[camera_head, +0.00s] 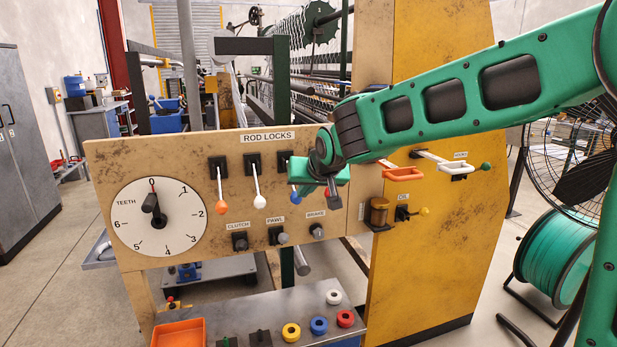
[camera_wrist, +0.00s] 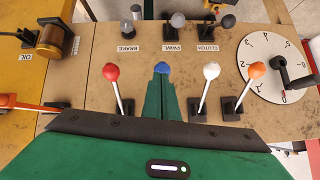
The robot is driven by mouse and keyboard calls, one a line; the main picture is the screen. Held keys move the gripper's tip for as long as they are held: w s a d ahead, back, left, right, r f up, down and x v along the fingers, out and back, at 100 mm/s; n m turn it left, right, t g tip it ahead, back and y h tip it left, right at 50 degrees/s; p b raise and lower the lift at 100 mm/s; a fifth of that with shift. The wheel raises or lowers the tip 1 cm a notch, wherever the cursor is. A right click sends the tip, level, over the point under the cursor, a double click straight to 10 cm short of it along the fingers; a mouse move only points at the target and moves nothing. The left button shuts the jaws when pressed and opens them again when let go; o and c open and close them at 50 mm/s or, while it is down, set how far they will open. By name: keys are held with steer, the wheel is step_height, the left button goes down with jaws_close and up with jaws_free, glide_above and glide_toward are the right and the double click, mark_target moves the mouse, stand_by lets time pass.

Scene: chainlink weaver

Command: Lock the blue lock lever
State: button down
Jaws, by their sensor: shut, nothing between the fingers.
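The blue lock lever's knob (camera_wrist: 161,68) sits just beyond my gripper (camera_wrist: 162,82) in the wrist view. Its shaft and mount are hidden by the green fingers. The blue knob is level with the red (camera_wrist: 111,72), white (camera_wrist: 211,71) and orange (camera_wrist: 257,70) knobs. In the head view the orange lever (camera_head: 221,207) and white lever (camera_head: 259,202) hang down.
The ROD LOCKS panel (camera_head: 120,160) also carries a teeth dial (camera_head: 160,218) and the clutch (camera_head: 240,241), pawl (camera_head: 281,238) and brake (camera_head: 317,231) knobs below the levers. The red and white levers stand close on either side of my fingers. An oil cup (camera_head: 379,212) is to the right.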

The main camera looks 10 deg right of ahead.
steer(key=shift+w+a+f, duration=0.1)
steer(key=shift+w+f, duration=0.1)
steer(key=shift+f, duration=0.95)
steer(key=shift+w+a+f, duration=0.1)
steer(key=shift+w+f, duration=0.05)
steer(key=shift+f, duration=0.95)
steer(key=shift+d, duration=0.1)
steer(key=shift+d, duration=0.1)
